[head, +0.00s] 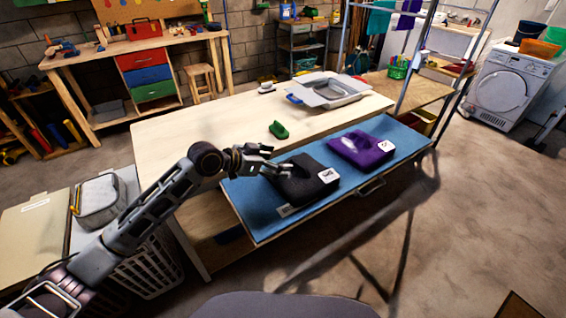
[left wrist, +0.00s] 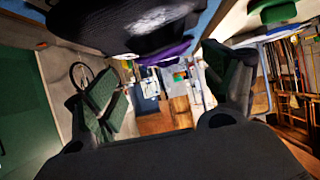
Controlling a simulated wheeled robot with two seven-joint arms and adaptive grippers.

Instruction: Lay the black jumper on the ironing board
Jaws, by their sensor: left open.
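The black jumper (head: 303,184) lies folded, with white tags, on the left part of a blue-topped surface (head: 257,212) with a wooden edge and a front handle. I cannot tell whether this surface is the ironing board. My left gripper (head: 268,159) is open at the jumper's left back edge, close to it; contact is unclear. In the left wrist view, the open fingers (left wrist: 168,92) have nothing between them, and the black jumper (left wrist: 110,30) fills the top. My right gripper is not in view.
A folded purple jumper (head: 362,147) lies right of the black one. On the pale tabletop (head: 215,124) behind are a green object (head: 279,130) and a grey tray (head: 330,90). A white laundry basket (head: 150,267) stands at left. The floor (head: 440,240) at right is clear.

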